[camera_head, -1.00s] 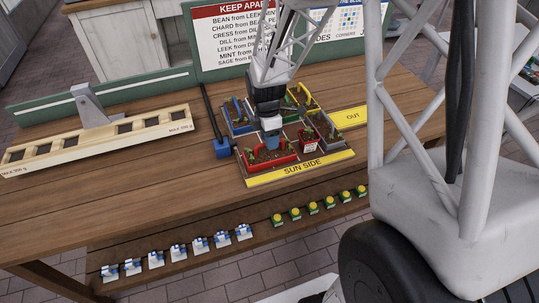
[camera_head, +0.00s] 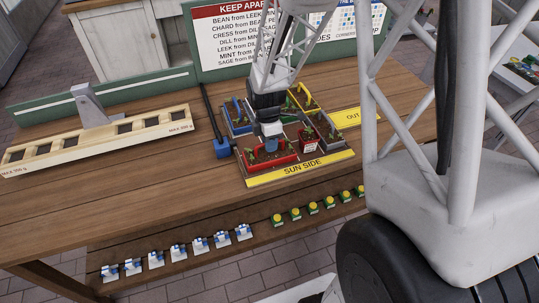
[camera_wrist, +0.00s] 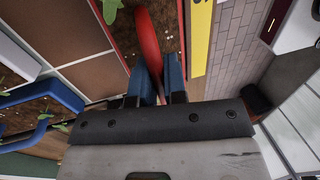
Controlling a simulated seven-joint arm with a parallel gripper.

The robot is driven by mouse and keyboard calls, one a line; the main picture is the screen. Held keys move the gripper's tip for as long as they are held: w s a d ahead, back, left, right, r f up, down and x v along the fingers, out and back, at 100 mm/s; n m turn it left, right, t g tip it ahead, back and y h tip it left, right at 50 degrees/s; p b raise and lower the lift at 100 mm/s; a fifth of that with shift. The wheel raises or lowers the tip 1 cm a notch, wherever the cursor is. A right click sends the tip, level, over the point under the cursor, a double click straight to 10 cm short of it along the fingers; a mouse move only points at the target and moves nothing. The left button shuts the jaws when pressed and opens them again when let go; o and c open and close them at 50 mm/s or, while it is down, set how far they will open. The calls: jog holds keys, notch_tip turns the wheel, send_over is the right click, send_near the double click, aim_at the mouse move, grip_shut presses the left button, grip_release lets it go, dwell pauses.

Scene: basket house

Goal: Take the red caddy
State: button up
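The red caddy (camera_head: 288,161) is a long open planter with dark soil and green sprouts. It stands at the front left of the group of caddies, beside the yellow SUN SIDE strip (camera_head: 302,169). My gripper (camera_head: 268,140) points down over it. In the wrist view my gripper's blue fingers (camera_wrist: 158,82) stand on either side of the red caddy's curved handle (camera_wrist: 147,45). I cannot tell whether they press on it or leave a small gap. The caddy's far side is partly hidden by my gripper.
Blue (camera_head: 237,128), grey and yellow-handled caddies crowd close behind and right. A small red labelled box (camera_head: 309,146) stands just right. A yellow OUT strip (camera_head: 351,117) lies beyond. A slotted wooden rack (camera_head: 98,140) is at left.

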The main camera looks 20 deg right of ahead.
grip_shut()
jog(key=shift+r, duration=0.15)
jog(key=shift+r, duration=0.85)
jog(key=shift+s+r, duration=0.2)
jog(key=shift+r, duration=0.7)
jog(key=s+a+r, duration=0.1)
jog(key=s, duration=1.4)
jog(key=shift+s+a+r, duration=0.15)
jog(key=shift+s, duration=0.15)
